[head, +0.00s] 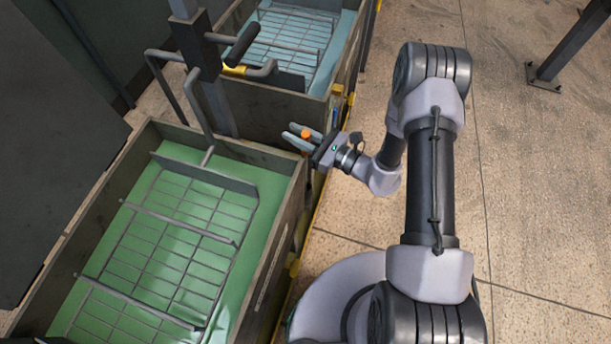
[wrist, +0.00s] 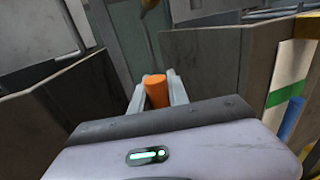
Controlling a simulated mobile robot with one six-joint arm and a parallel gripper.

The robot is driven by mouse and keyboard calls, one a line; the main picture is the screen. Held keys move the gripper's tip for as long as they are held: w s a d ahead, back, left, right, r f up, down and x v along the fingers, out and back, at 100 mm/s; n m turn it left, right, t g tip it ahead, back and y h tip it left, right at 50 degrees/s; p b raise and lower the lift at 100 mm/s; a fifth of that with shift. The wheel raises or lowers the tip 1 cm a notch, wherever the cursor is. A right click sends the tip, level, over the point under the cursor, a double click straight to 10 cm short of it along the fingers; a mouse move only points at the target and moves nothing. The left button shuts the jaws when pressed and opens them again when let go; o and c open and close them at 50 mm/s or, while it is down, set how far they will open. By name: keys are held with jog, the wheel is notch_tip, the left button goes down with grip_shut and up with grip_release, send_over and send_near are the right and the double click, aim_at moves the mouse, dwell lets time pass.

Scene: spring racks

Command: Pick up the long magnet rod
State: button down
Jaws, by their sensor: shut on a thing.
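My gripper (head: 299,136) is over the corner where the two bins meet, with its fingers pointing left. It is shut on an orange piece (head: 305,134), which I take to be the grip of the long magnet rod. In the wrist view the orange piece (wrist: 157,90) sits between the two grey fingers of my gripper (wrist: 157,92). I see only its orange part. Any longer shaft is hidden or too small to make out.
The near bin (head: 282,230) holds green liquid and a wire rack (head: 170,245). The far bin (head: 342,60) holds pale blue liquid and another rack. A dark post with bent pipes (head: 200,60) stands between them at left. Concrete floor (head: 530,200) is open at right.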

notch_tip(320, 180, up, 18)
jog(key=p, duration=0.7)
jog(key=shift+d, duration=0.1)
